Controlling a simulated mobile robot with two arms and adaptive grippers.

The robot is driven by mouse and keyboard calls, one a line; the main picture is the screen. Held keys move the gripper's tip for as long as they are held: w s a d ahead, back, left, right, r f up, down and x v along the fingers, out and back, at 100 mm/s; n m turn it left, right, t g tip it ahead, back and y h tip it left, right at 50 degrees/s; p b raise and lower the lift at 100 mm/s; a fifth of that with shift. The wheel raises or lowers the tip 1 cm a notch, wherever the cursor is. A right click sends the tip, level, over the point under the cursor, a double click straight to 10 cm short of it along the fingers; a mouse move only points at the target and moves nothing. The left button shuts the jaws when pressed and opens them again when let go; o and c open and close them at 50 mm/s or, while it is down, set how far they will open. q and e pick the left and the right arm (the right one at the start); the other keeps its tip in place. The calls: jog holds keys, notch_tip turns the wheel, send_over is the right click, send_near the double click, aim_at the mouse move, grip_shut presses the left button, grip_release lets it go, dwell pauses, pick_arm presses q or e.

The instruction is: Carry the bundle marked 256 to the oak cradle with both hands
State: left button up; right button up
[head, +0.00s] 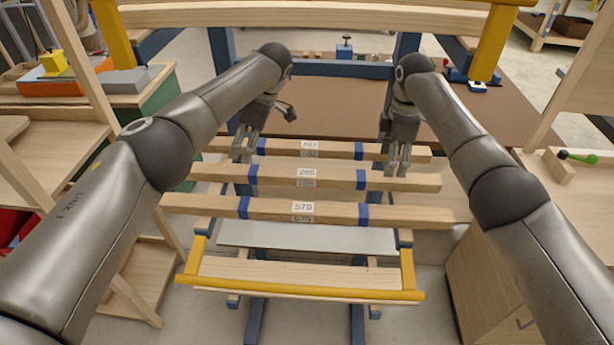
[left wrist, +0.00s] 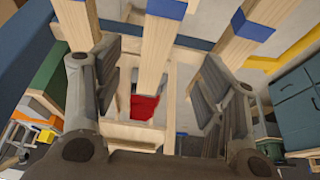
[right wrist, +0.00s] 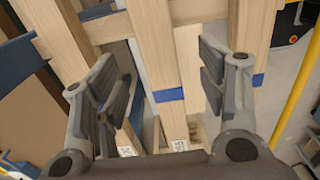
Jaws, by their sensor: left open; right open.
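Three pale wooden bundles with blue bands lie crosswise on a stand. The middle bundle (head: 335,180) has a small label that seems to read 256. My left gripper (head: 243,155) is open and points down near its left part. My right gripper (head: 398,170) is open and points down near its right part. In the left wrist view a bundle (left wrist: 157,55) runs between the open fingers. In the right wrist view a banded bundle (right wrist: 152,50) also runs between the open fingers. Neither gripper visibly grips anything. I cannot tell for certain which structure is the oak cradle.
The near bundle (head: 400,215), labelled 579, and a far bundle (head: 335,150) lie close on either side. A wooden rack with yellow ends (head: 300,270) is in front. A wooden beam (head: 320,17) with yellow posts crosses the top. Wooden shelving stands at left.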

aim_at(359, 180)
pick_arm(q)
jog(key=x, duration=1)
jog(key=shift+w, duration=0.15)
pick_arm(e)
notch_tip(359, 180, down, 7)
jog(key=shift+w+f, duration=0.1)
jog(key=shift+w, duration=0.05)
pick_arm(q)
grip_shut()
pick_arm(e)
grip_shut()
pick_arm(q)
jog(key=shift+a, duration=0.1)
